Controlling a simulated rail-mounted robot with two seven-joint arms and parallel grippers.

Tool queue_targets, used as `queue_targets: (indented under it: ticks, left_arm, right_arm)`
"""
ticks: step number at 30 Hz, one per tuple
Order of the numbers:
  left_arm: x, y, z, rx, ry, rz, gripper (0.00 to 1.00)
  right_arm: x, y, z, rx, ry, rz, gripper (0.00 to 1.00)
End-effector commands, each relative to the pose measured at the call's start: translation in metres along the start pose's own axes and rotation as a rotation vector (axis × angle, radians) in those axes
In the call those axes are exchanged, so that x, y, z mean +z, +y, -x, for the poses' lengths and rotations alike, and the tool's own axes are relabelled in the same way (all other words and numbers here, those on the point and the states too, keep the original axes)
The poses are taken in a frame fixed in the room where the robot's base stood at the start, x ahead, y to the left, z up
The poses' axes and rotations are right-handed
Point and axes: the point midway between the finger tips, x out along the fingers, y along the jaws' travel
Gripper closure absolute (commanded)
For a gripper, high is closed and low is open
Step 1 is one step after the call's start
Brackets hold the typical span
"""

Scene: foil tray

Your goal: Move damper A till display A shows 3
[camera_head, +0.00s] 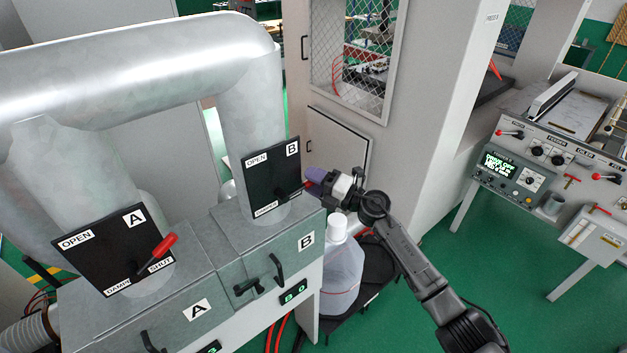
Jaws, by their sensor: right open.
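Damper A's black panel (98,250) is on the left duct, with OPEN at its upper left and SHUT at its lower right. Its red-handled lever (164,246) points up and right, just above the SHUT label. Display A (209,347) is cut by the bottom edge; its green digit looks like a 3, but is not fully readable. My right gripper (314,182) is open beside the right edge of damper B's panel (272,180), close to a red handle end (310,184); I cannot tell whether they touch. My left gripper is not in view.
Display B (293,291) reads 0 on the cabinet front. Black handles (276,268) stick out of the cabinet. A translucent white-capped jug (342,270) stands below my right arm. A control console (540,170) is at the right, with open green floor before it.

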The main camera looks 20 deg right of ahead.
Motion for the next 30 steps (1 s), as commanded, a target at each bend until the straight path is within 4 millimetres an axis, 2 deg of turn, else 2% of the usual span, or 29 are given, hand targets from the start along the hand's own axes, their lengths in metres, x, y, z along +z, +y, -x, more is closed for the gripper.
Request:
queue_targets:
  ticks: [8,22,30]
  left_arm:
    - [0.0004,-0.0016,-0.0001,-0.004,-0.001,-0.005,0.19]
    - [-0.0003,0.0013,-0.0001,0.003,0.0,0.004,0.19]
    - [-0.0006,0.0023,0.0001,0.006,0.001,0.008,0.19]
  right_arm:
    - [0.0,-0.0002,-0.0005,0.0,0.0,0.0,0.54]
    - [0.0,-0.0002,-0.0002,0.0,0.0,0.0,0.99]
    - [0.0,0.0,-0.0002,0.0,0.0,0.0,1.0]
